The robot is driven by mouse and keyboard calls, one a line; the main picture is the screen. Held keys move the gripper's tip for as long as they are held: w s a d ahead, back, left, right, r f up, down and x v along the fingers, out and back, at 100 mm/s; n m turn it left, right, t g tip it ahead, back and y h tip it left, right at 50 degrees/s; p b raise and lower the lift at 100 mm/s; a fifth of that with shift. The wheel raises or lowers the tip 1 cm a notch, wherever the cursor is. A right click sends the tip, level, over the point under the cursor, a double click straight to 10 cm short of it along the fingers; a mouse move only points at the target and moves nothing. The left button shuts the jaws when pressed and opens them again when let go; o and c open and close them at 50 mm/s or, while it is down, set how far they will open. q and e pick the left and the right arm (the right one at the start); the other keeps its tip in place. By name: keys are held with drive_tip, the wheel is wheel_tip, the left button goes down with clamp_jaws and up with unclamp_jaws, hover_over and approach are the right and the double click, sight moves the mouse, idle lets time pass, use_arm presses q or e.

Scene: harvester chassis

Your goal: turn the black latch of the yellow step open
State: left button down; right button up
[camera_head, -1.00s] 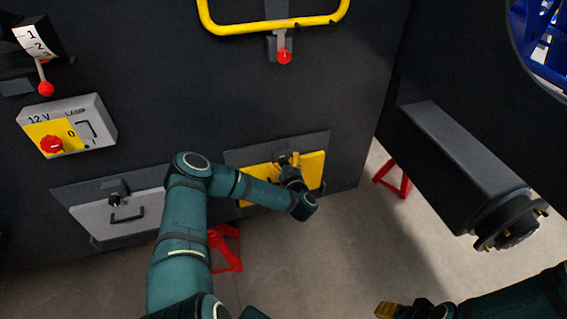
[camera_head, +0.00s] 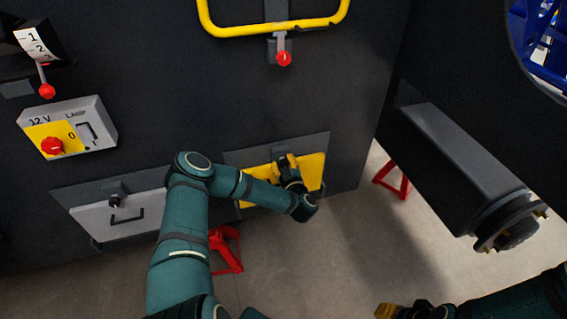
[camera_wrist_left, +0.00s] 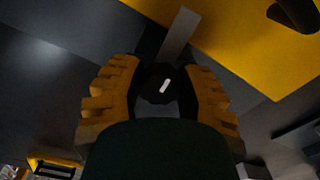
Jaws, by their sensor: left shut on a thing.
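The yellow step (camera_head: 312,172) is set low in the dark chassis wall, and its yellow face also shows in the left wrist view (camera_wrist_left: 245,45). My left gripper (camera_head: 284,163) is at the step's upper edge. In the left wrist view its two orange-brown fingers (camera_wrist_left: 160,92) are closed around the black latch (camera_wrist_left: 162,84), which has a white mark. A grey bar (camera_wrist_left: 180,35) slants from the latch over the step's edge.
A grey step (camera_head: 90,216) with its own black latch (camera_head: 115,201) is at left. A 12 V lamp box (camera_head: 66,130), a red-knobbed lever (camera_head: 284,58) and a yellow bar (camera_head: 275,28) are higher up. Red stands (camera_head: 226,250) are on the floor. A dark axle beam (camera_head: 460,160) juts out at right.

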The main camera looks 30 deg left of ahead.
use_arm(q)
drive_tip(key=n, duration=0.8)
drive_tip(key=n+b, duration=0.1)
drive_tip(key=n, duration=0.3)
drive_tip(key=shift+n, duration=0.3)
drive_tip(key=shift+n+b, duration=0.6)
drive_tip(key=shift+n, duration=1.4)
drive_tip(key=c, duration=0.6)
unclamp_jaws()
